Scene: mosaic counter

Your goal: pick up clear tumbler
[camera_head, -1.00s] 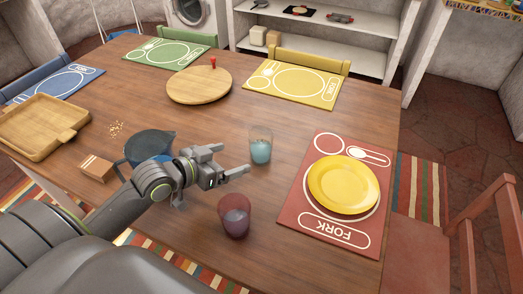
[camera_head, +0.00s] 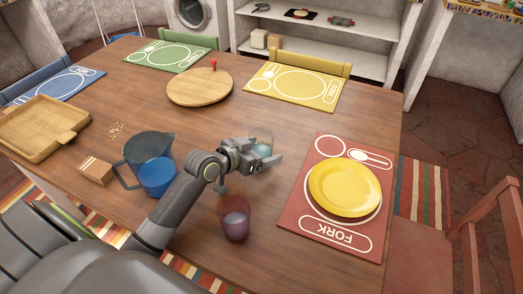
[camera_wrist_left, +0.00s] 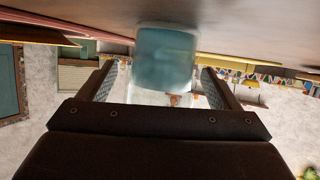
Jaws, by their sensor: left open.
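The clear tumbler (camera_head: 263,141) holds pale blue liquid and stands upright on the wooden table, partly hidden by my left gripper (camera_head: 273,152) in the head view. In the left wrist view the tumbler (camera_wrist_left: 165,62) shows large between the two fingers of my left gripper (camera_wrist_left: 163,88). The fingers are open on either side of it, with a gap visible at each side. I cannot tell exactly how deep the tumbler sits between the fingertips. My right gripper is not in view.
A purple tumbler (camera_head: 234,218) stands nearer, below my left gripper. A pitcher with blue liquid (camera_head: 156,174) and a small box (camera_head: 97,168) are to the left. A yellow plate (camera_head: 344,188) lies on the red placemat (camera_head: 311,228) to the right. A round board (camera_head: 199,88) is behind.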

